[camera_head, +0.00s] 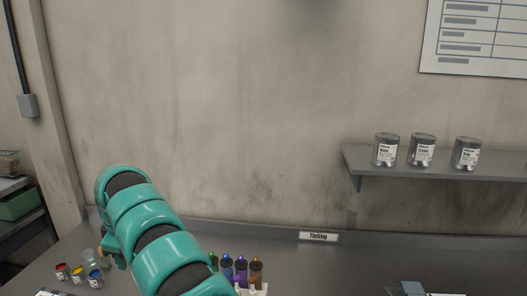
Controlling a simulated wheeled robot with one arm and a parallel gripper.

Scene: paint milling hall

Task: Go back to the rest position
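My teal arm rises from the bottom edge at left of centre and bends over above the grey bench. Its far end is turned away from the camera. A small part that looks like my gripper (113,252) shows at the left edge of the arm, just above the bench. Its fingers are hidden or too small to make out, so I cannot tell whether it is open or holds anything.
Small paint pots (77,272) and a clear cup (89,257) stand left of the arm. Colored bottles (241,270) in a pale rack stand close right. A wall shelf (430,162) holds three cans (421,150). The bench by the "Tinting" sign (318,237) is clear.

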